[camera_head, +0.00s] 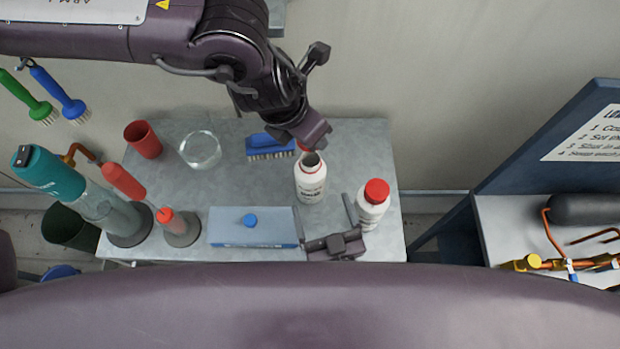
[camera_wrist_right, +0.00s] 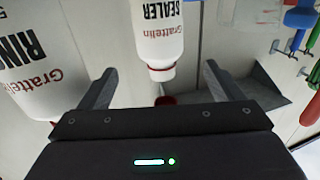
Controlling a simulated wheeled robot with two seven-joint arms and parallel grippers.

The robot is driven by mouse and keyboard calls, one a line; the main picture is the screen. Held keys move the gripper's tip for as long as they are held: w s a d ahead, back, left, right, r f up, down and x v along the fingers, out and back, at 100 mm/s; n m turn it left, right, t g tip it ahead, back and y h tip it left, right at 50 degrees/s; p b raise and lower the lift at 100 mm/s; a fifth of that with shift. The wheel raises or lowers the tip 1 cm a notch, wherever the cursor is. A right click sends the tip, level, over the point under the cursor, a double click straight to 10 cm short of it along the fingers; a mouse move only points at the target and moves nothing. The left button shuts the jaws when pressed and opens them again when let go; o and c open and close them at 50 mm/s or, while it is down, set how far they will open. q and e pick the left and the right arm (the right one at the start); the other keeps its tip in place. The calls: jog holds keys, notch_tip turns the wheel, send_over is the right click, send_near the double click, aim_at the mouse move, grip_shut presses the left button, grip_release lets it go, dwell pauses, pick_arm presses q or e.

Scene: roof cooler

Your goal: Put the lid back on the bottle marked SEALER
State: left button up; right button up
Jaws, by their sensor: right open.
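The SEALER bottle (camera_head: 310,182), white with a dark open mouth, stands on the grey table. In the right wrist view, where things appear upside down, its label reads SEALER (camera_wrist_right: 158,30). A red lid-like piece (camera_head: 303,145) shows just beyond its mouth, partly covered by my left arm. A red piece also shows past the neck in the wrist view (camera_wrist_right: 165,100). My right gripper (camera_head: 325,215) is open and empty, with its fingers toward the bottle from the near side. My left gripper's fingers cannot be made out clearly; its arm ends above the bottle's far side.
A second white bottle with a red cap (camera_head: 376,190) stands close right of my right gripper. A blue-grey box (camera_head: 252,235), a blue brush (camera_head: 262,143), a glass bowl (camera_head: 200,150), a red cup (camera_head: 143,139) and upright cylinders share the table (camera_head: 225,190).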

pick_arm(q)
jog(key=shift+s, duration=0.1)
pick_arm(e)
jog(key=x, duration=1)
jog(key=shift+w, duration=0.2)
jog(key=c, duration=1.5)
pick_arm(q)
send_over(308, 154)
jog(key=s, duration=0.2)
jog(key=shift+d+f, duration=0.1)
jog(key=shift+f, duration=2.35)
jog(key=shift+f, duration=0.1)
jog(key=shift+f, duration=0.8)
jog(key=shift+f, duration=0.55)
pick_arm(e)
grip_shut()
pick_arm(q)
jog(key=shift+m+g+h, duration=0.4)
jog(key=shift+m, duration=1.3)
